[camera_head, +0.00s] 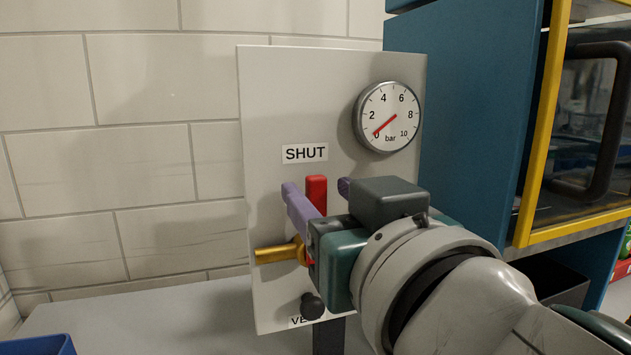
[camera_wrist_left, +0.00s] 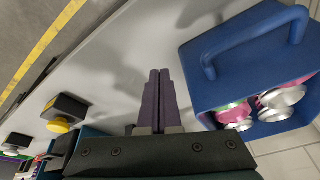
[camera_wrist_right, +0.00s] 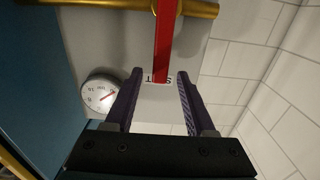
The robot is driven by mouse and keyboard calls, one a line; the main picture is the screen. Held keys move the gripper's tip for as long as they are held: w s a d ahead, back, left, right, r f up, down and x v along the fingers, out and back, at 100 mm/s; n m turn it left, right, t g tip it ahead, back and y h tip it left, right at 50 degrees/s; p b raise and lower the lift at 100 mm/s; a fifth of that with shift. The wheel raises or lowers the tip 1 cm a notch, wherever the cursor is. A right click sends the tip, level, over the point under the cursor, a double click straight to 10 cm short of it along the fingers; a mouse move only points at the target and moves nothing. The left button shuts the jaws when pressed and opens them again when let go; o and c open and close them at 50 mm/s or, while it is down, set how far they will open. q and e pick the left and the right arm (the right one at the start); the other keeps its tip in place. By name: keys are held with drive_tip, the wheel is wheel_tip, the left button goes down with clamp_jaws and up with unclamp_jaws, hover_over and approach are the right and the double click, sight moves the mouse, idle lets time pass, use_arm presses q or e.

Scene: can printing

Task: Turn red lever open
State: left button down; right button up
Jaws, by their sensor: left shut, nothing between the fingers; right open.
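The red lever (camera_head: 316,190) stands upright on the grey panel, below the SHUT label (camera_head: 305,153), on a brass pipe (camera_head: 275,254). In the right wrist view the lever (camera_wrist_right: 163,45) lies between the two purple fingers. My right gripper (camera_head: 317,187) is open, with one finger on each side of the lever; I cannot tell whether either finger touches it. The lever's lower part is largely hidden by my gripper in the head view. My left gripper (camera_wrist_left: 159,73) is shut and empty, above the light worktop, left of the blue crate (camera_wrist_left: 222,90) in its view.
A pressure gauge (camera_head: 388,117) on the panel reads about zero. A dark knob (camera_head: 312,306) is low on the panel. A blue cabinet with a yellow-framed door (camera_head: 535,120) stands at right. The blue crate holds cans. A yellow button on a dark box (camera_wrist_left: 66,114) is on the worktop.

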drive_tip(key=shift+x, duration=1.4)
drive_tip(key=shift+c, duration=0.2)
clamp_jaws()
